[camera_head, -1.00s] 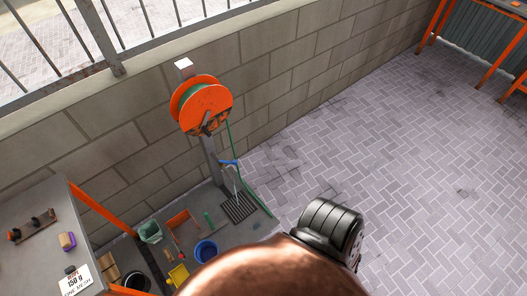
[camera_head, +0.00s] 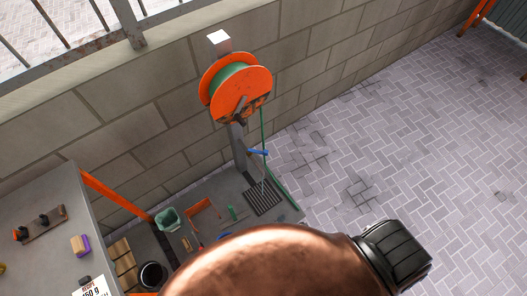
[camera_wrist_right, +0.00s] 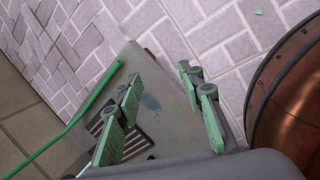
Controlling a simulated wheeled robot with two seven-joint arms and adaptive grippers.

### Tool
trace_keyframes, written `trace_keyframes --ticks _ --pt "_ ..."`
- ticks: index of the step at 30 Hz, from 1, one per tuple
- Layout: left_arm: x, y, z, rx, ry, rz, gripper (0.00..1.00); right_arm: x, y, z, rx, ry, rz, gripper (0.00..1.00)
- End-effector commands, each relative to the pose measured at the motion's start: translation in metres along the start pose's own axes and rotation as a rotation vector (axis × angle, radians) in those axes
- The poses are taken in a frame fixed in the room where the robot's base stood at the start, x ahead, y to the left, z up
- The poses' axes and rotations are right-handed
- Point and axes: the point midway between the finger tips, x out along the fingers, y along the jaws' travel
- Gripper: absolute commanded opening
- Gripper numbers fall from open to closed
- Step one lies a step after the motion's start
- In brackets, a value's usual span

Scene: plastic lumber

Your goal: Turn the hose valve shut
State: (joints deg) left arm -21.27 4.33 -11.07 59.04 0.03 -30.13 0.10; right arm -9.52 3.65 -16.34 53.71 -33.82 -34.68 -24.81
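The blue hose valve handle (camera_head: 258,152) sits on the grey post below the orange hose reel (camera_head: 238,88) in the head view. It looks small, and its turn angle is hard to tell. A green hose (camera_head: 264,135) hangs from the reel past the valve. The hose also crosses the left of the right wrist view (camera_wrist_right: 72,122). My right gripper (camera_wrist_right: 160,112) shows in its wrist view with its green-padded fingers spread and nothing between them. It is above the grey slab with the drain grate. My left gripper is not in view.
A drain grate (camera_head: 262,201) lies at the post's foot. A green bucket (camera_head: 168,218), an orange crate (camera_head: 201,212) and a black bucket (camera_head: 152,274) stand to its left. A grey table (camera_head: 45,180) is at left, a block wall (camera_head: 330,70) behind. Paving at right is open.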

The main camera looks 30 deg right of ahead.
Motion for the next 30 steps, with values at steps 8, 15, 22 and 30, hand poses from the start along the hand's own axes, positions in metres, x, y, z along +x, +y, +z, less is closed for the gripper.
trace_keyframes --ticks 8,15,22,30 --pt "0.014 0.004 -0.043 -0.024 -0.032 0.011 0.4 -0.067 0.214 -0.084 -0.679 -0.393 0.456 0.35" --pt "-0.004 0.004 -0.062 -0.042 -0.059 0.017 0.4 -0.2 0.313 -0.12 -0.891 -0.845 0.716 0.35" --pt "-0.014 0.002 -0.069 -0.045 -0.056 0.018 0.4 -0.245 0.335 -0.152 -1.02 -1.016 0.799 0.35" --pt "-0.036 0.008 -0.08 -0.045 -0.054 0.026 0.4 -0.235 0.363 -0.147 -1.033 -1.028 0.805 0.35"
